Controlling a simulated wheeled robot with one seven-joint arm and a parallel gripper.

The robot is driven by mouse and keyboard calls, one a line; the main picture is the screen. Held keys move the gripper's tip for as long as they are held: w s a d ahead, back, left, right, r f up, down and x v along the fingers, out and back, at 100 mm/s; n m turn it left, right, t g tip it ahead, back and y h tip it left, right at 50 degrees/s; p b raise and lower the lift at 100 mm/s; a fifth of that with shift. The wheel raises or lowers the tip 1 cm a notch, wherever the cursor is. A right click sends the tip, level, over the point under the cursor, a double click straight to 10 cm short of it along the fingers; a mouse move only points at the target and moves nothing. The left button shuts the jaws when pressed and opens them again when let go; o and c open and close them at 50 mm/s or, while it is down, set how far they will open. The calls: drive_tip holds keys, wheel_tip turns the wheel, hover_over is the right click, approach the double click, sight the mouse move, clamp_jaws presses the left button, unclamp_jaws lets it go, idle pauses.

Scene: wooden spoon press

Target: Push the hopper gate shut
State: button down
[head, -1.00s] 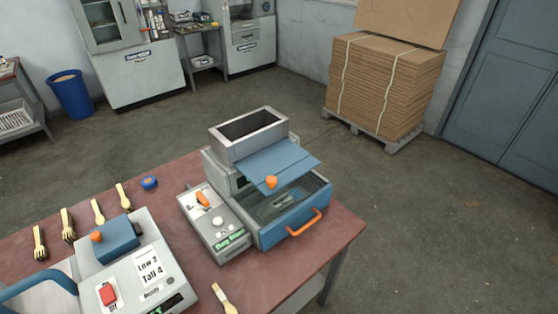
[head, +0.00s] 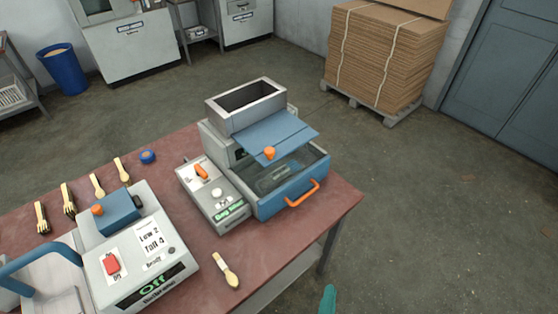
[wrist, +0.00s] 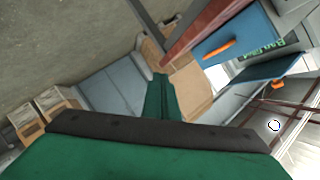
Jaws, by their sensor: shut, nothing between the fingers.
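The hopper gate is a blue plate (head: 278,136) with an orange knob (head: 269,153). It sticks out from under the grey hopper (head: 246,100), over the machine's blue drawer (head: 290,190). In the tilted wrist view the gate (wrist: 262,73) shows at the right, with its knob (wrist: 277,85) at its edge. My gripper (wrist: 160,82) is green, shut and empty. In the head view only the green tip of my gripper (head: 328,298) shows at the bottom edge, in front of the table and apart from the gate.
The drawer has an orange handle (head: 303,193) facing me. A grey control box (head: 213,192) adjoins the machine. A second press (head: 135,250), several wooden utensils and a blue cap (head: 147,157) are on the red table (head: 185,155). Floor right of the table is clear.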

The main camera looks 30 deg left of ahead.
drive_tip(key=w+a+r+m+y, duration=0.2)
drive_tip(key=w+a+r+y, duration=0.15)
drive_tip(key=w, duration=0.35)
drive_tip(key=n+g+y, duration=0.3)
drive_tip(key=g+y, duration=0.3)
drive_tip(key=y, duration=0.3)
approach(273, 154)
drive_tip(key=x, duration=0.6)
drive_tip(key=shift+a, duration=0.25)
drive_tip(key=shift+w+h, duration=0.1)
drive_tip(key=shift+h, duration=0.15)
